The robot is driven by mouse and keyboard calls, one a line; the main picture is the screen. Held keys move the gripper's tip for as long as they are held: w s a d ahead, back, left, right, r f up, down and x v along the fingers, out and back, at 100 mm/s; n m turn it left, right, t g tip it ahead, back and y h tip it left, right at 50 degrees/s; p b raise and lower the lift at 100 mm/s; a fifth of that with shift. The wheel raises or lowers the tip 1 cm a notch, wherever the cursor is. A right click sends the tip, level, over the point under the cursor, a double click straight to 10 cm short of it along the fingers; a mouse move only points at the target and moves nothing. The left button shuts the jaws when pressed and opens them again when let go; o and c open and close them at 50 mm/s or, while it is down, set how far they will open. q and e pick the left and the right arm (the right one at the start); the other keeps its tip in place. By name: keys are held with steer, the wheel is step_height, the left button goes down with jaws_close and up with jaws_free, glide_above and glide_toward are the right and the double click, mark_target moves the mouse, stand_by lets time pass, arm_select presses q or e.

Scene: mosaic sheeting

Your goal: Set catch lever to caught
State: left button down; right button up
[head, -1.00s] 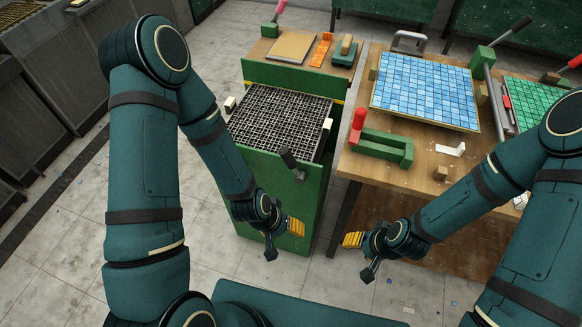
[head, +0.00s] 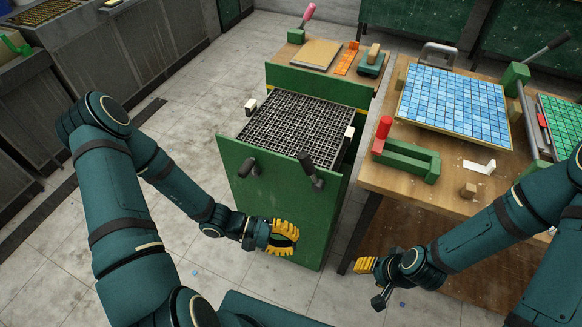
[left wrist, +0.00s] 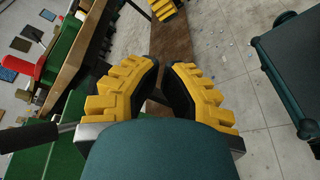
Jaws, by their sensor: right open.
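The green cabinet (head: 270,210) has two dark-handled levers on its front, a left one (head: 249,168) and a right one (head: 311,170). I cannot tell which is the catch lever. My left gripper (head: 287,237) is in front of the cabinet, below both levers and apart from them. Its yellow fingers show a gap in the left wrist view (left wrist: 165,75), open and empty. A dark lever handle (left wrist: 28,136) lies left of them there. My right gripper (head: 364,265) is open and empty, right of the cabinet; its yellow fingers show at the top of the left wrist view (left wrist: 162,8).
A black grid (head: 297,128) lies on the cabinet. The wooden table (head: 400,188) to the right bears a red-handled green clamp (head: 408,158) and a blue mosaic sheet (head: 455,98). The floor left of the cabinet is clear.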

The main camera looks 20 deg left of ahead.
mark_target(311, 172)
arm_select(q)
steer(key=w+a+r+n+t+y, duration=0.1)
steer(key=w+a+n+t+y, duration=0.1)
steer(key=a+t, duration=0.5)
steer(key=w+a+r+n+t+y+b, duration=0.1)
steer(key=w+a+n+t+y, duration=0.1)
steer(key=w+a+n+t, duration=0.3)
steer(key=w+a+t, duration=0.2)
steer(key=a+t, duration=0.1)
steer(key=shift+w+a+r+b, duration=0.15)
steer(key=shift+w+r+b, duration=0.05)
steer(key=shift+r+b, duration=0.1)
steer(key=shift+s+d+r+b+x, duration=0.15)
steer(key=shift+s+d+b+x, duration=0.15)
steer(key=shift+x, duration=1.85)
steer(key=shift+s+d+r+b+x, duration=0.15)
steer(key=shift+d+x, duration=0.25)
steer(key=shift+x, duration=1.75)
steer(key=shift+s+d+r+b+x, duration=0.1)
steer(key=shift+s+d+b+x, duration=0.25)
steer(key=shift+x, duration=1.8)
